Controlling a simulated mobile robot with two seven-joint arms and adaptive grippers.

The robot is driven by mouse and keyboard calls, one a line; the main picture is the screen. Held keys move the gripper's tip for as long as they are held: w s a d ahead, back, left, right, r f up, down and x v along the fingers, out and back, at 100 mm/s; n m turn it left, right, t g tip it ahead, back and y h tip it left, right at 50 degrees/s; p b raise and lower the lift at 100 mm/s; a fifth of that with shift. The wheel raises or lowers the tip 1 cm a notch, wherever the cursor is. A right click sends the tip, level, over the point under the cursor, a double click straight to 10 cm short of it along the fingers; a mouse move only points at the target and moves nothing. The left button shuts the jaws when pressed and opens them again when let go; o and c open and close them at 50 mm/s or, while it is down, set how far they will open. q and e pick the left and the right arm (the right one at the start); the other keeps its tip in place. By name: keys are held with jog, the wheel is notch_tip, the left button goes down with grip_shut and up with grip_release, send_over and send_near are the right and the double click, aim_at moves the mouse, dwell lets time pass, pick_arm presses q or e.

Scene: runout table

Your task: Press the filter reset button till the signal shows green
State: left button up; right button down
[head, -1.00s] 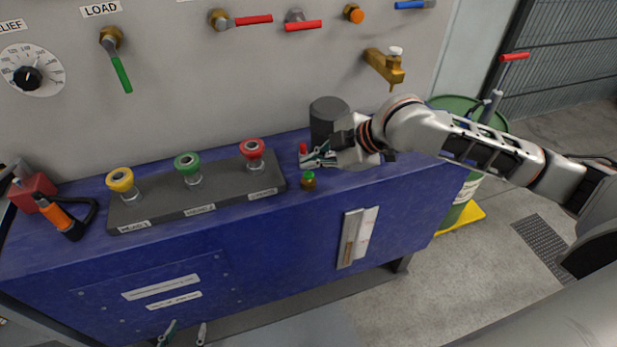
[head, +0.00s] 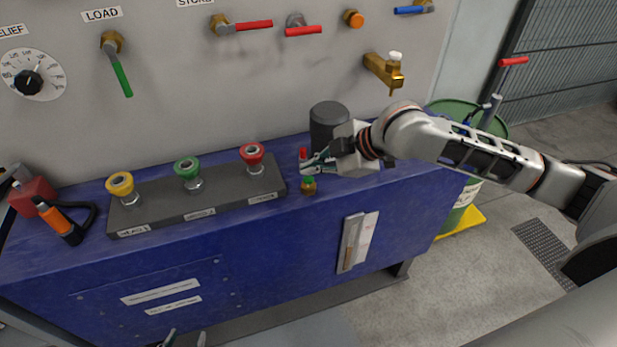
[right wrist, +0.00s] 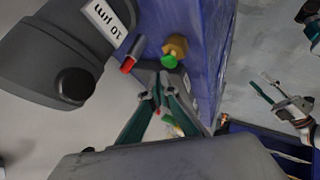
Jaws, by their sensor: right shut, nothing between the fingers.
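The dark grey filter housing (head: 329,120) stands on the right end of the blue bench; the right wrist view shows its "10 µm" label (right wrist: 104,22). A small red cylinder (head: 303,153) (right wrist: 128,65) sits beside it. In front is a brass fitting with a green top (head: 308,184) (right wrist: 169,61). I cannot tell which is the button and which the signal. My right gripper (head: 306,164) (right wrist: 160,80) is shut and empty, its tips close to both parts; contact is unclear. My left gripper (head: 185,339) (right wrist: 266,86) is open, low at the picture's bottom edge.
A dark button box (head: 225,198) with yellow, green and red mushroom buttons lies left of my right gripper. Valves with coloured handles and a brass tap (head: 384,68) are on the wall panel behind. A green drum (head: 462,112) stands beyond the bench's right end.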

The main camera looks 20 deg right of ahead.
jog(key=shift+f, duration=0.15)
dwell(0.4)
jog(key=shift+f+p, duration=0.25)
jog(key=shift+p, duration=0.15)
jog(key=shift+f, duration=0.6)
dwell(0.8)
jog(key=shift+r+p, duration=1)
jog(key=shift+p, duration=0.5)
jog(key=shift+r, duration=0.1)
